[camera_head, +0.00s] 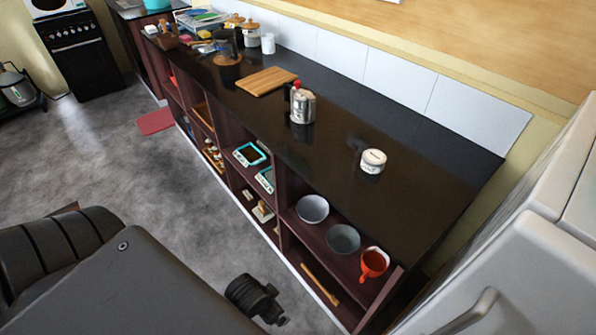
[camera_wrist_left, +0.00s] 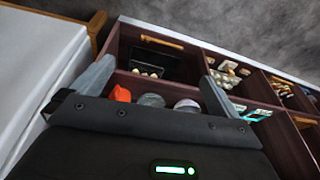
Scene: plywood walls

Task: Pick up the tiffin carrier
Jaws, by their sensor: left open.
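A silver metal canister (camera_head: 302,105) with a red knob and dark handle stands upright on the dark countertop; it looks like the tiffin carrier. It does not show in the left wrist view. My left gripper (camera_wrist_left: 150,92) is open and empty, its two grey fingers spread wide in front of the shelf unit. In the head view a black part of my arm hangs at the bottom, over the floor and apart from the counter; I cannot make out fingers there. My right gripper is not in view.
A white lidded jar (camera_head: 373,161) and a wooden board (camera_head: 267,81) flank the canister on the counter (camera_head: 400,215). Bowls (camera_head: 313,208) and a red jug (camera_head: 373,263) sit on the open shelf below. A white fridge (camera_head: 530,260) stands at right.

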